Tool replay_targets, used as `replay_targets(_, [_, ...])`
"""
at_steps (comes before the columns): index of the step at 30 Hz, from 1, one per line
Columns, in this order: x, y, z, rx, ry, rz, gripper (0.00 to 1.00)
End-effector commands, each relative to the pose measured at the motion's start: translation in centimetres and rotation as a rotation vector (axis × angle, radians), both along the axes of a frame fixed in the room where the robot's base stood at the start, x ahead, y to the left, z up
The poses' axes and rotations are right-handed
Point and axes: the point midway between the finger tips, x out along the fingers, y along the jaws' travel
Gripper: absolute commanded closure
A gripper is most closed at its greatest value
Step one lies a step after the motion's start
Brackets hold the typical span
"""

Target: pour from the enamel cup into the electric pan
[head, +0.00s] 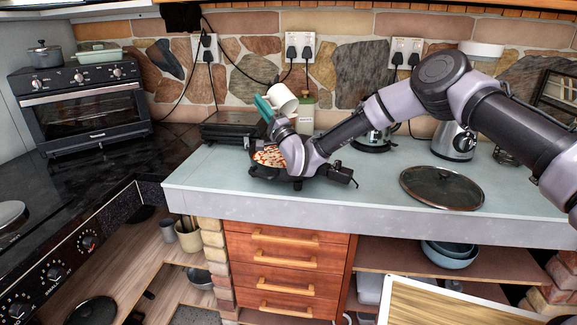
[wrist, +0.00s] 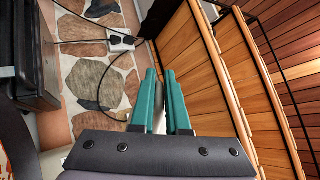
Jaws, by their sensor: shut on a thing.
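The white enamel cup (head: 283,98) is held tilted above the counter, over the back of the electric pan. My gripper (head: 264,105) has teal fingers, shut on the cup. In the wrist view, my gripper (wrist: 164,100) shows a narrow pale strip of the cup (wrist: 160,119) between the fingers; the rest is hidden. The black electric pan (head: 266,173) sits on the counter below, with red and white pieces in it. My arm covers its right part. I cannot see inside the cup or any stream falling from it.
A glass lid (head: 442,188) lies on the counter at right. A black grill (head: 235,124) stands behind the pan at left. A pale green bottle (head: 306,115) stands behind the cup. A kettle (head: 374,139) and a silver appliance (head: 454,140) stand farther right.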

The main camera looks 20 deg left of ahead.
Motion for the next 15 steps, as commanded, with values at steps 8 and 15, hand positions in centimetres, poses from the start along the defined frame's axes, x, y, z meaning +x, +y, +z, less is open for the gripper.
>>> replay_targets(8, [-0.01,0.13,0.6,0.027,-0.013,-0.002,1.0])
replay_targets(15, [-0.06,0.19,1.03,0.05,-0.028,-0.003,1.0])
